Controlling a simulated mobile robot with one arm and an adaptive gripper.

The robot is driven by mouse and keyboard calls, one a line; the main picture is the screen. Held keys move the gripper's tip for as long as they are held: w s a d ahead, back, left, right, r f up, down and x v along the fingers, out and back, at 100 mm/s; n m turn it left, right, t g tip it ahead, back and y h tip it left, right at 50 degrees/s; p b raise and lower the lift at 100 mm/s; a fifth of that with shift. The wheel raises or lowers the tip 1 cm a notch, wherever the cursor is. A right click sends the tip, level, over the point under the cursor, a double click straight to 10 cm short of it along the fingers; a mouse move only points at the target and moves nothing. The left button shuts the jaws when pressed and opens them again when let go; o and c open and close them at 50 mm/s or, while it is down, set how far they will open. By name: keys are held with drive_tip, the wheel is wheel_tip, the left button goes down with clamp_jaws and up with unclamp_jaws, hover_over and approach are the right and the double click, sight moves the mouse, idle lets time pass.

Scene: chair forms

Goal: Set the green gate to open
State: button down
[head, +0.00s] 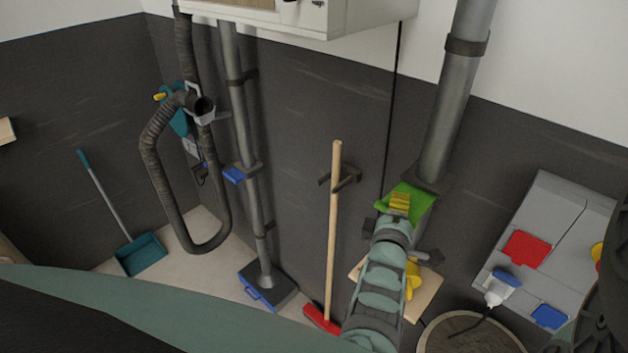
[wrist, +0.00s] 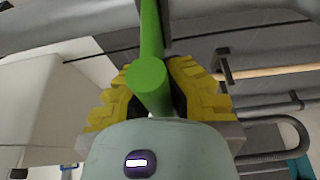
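The green gate (head: 421,204) sits at the lower end of the thick grey pipe at right of centre in the head view. In the wrist view its green bar with a round end (wrist: 149,80) runs up between my yellow fingers. My gripper (head: 400,202) is at the gate, its fingers close against both sides of the bar, and looks shut on it. My gripper also shows in the wrist view (wrist: 152,88). My gripper and arm hide part of the gate in the head view.
A wooden-handled broom (head: 334,230) leans at the wall left of my arm. A grey panel (head: 565,220) with red and blue flaps is at right, beside a round-topped bin (head: 465,335). A white cabinet (head: 350,15) hangs above. A hose (head: 150,165) loops at left.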

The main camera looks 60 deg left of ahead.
drive_tip(key=shift+s, duration=0.35)
drive_tip(key=c, duration=1.1)
unclamp_jaws()
drive_tip(key=shift+o, duration=0.2)
drive_tip(key=v, duration=0.7)
drive_tip(key=shift+s, duration=0.2)
drive_tip(key=shift+d, duration=0.1)
